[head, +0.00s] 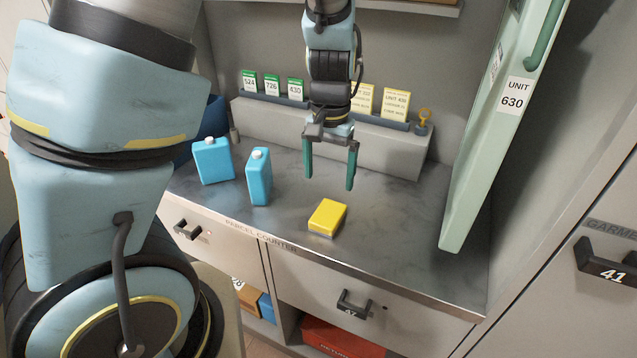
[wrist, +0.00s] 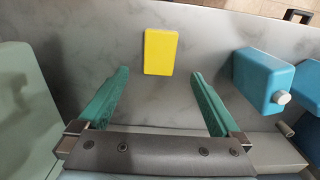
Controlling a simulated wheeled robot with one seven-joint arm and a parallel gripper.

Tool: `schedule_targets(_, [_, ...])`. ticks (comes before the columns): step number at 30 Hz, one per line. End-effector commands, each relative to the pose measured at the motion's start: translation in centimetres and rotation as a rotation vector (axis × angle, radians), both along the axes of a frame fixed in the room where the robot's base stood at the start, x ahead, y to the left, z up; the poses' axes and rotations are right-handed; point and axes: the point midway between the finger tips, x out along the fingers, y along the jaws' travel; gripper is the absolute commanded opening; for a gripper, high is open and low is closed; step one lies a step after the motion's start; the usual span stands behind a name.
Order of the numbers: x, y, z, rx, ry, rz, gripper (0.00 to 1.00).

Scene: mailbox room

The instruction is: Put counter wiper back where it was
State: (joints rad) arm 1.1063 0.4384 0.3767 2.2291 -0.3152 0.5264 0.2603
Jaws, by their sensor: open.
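The counter wiper appears to be the yellow block (head: 328,215) with a thin blue-grey underside, lying flat on the grey parcel counter (head: 400,235) near its front edge. It also shows in the wrist view (wrist: 160,52), beyond the fingertips and roughly between their lines. My gripper (head: 330,180) is open and empty above the counter, its teal fingers pointing down, behind and above the yellow block and not touching it. In the wrist view both fingers of my gripper (wrist: 160,85) are spread apart with nothing between them.
Two blue bottles (head: 212,161) (head: 259,177) stand left of the yellow block. A pale green door marked 630 (head: 490,150) stands open at right. The counter right of the block is clear.

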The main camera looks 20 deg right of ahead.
Motion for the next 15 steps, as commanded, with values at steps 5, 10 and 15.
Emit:
schedule_targets(5, [0.0, 0.1, 0.3, 0.000, 0.000, 0.002, 1.00])
schedule_targets(10, [1.0, 2.5, 1.0, -0.013, 0.001, 0.068, 1.00])
schedule_targets(15, [2.8, 8.7, 2.6, -0.042, -0.010, 0.229, 1.00])
